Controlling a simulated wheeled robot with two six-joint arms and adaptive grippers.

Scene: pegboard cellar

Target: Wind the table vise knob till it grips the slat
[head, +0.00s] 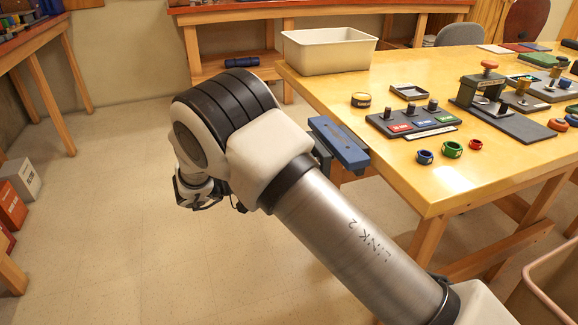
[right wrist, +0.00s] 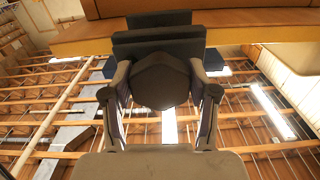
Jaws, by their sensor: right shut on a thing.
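The table vise (head: 341,146) is fixed at the near-left edge of the wooden table, with a blue top and dark parts below it. My arm hides its lower left part. I cannot tell the slat apart from the blue vise parts, nor whether it is gripped. In the right wrist view, the dark, many-sided knob (right wrist: 161,82) sits between the two fingers of my right gripper (right wrist: 160,92), which is shut on it from both sides. Dark vise blocks (right wrist: 158,40) show behind the knob. My left gripper is not in view.
Open floor (head: 110,210) lies to the left. A bench (head: 30,50) stands at far left.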

